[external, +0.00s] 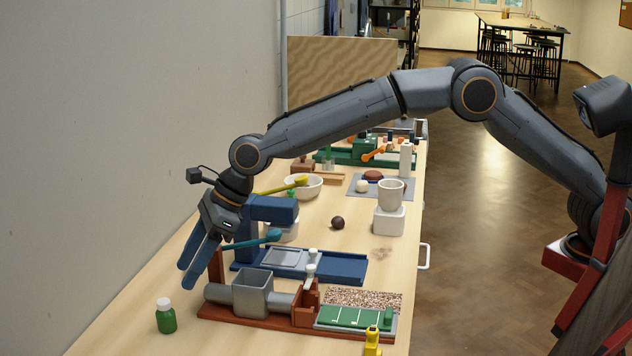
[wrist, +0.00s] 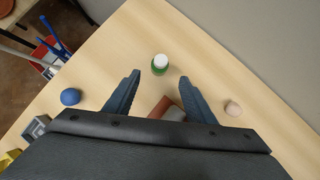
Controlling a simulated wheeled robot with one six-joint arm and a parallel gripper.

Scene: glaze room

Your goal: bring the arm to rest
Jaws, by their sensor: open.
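My gripper (external: 187,275) is at the left of the bench, pointing down and a little forward above the tabletop. Its two blue-grey fingers are apart with nothing between them. In the wrist view my gripper (wrist: 159,79) also shows open, with a green bottle with a white cap (wrist: 160,65) on the bench beyond the fingertips. My arm is stretched out in a high arch from its base at the right, over the bench. The bench top (external: 130,318) is pale wood.
The green bottle (external: 166,318) stands near the front left. A red-brown press with a grey hopper (external: 252,292) and a blue fixture (external: 318,264) lie right of my gripper. A white bowl (external: 303,188) and a mug on a block (external: 391,195) stand farther back. A wall bounds the left.

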